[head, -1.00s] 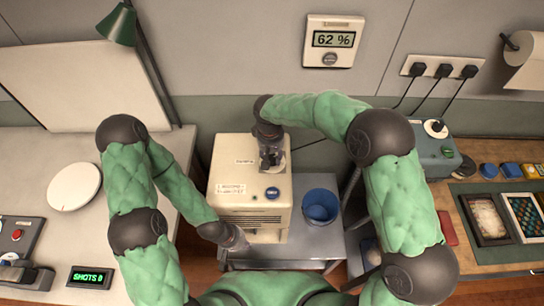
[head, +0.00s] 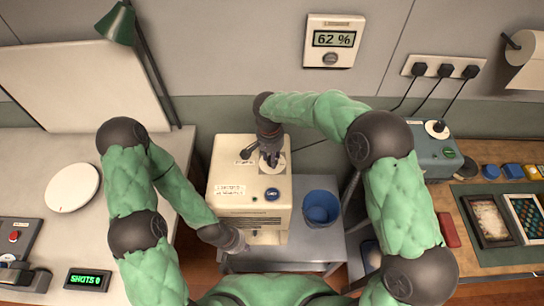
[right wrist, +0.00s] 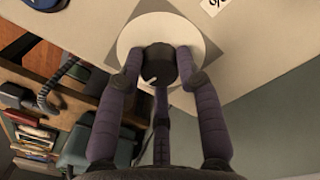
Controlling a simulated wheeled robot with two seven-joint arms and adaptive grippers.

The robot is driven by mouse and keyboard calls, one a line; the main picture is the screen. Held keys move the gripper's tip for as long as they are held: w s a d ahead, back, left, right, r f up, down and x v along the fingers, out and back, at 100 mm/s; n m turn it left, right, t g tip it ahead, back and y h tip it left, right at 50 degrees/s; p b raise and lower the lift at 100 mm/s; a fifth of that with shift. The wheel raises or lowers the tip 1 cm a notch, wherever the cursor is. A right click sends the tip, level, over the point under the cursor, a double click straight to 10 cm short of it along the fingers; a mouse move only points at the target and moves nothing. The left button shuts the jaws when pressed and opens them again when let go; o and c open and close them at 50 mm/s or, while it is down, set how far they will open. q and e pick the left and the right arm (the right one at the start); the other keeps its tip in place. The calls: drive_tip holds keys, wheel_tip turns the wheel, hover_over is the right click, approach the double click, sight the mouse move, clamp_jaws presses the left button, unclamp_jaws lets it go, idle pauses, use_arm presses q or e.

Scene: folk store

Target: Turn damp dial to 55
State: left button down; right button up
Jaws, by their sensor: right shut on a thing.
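The cream machine (head: 225,160) stands on a small grey table. On its top is a dark knob (right wrist: 158,66) with a white pointer mark, on a round pale dial plate (right wrist: 207,52); the plate also shows in the head view (head: 281,168). My right gripper (head: 268,158) points down at the dial, its fingers shut around the knob, and the knob is mostly hidden in the head view. The dial's numbers cannot be read. The wall display (head: 334,39) reads 62 %. My left gripper (head: 235,243) is low by the machine's front; its fingers are too small to judge.
A blue knob (head: 272,194) is near the machine's front top edge. A blue bucket (head: 320,208) stands right of the machine. A left counter holds a white disc (head: 72,187); a wooden bench with framed items (head: 487,222) is at right.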

drive_tip(key=shift+s, duration=0.1)
idle(0.3)
drive_tip(key=o, duration=1.1)
drive_tip(key=shift+o, duration=0.2)
drive_tip(key=shift+r, duration=0.1)
wheel_tip(320, 180, up, 12)
drive_tip(key=shift+a, duration=0.3)
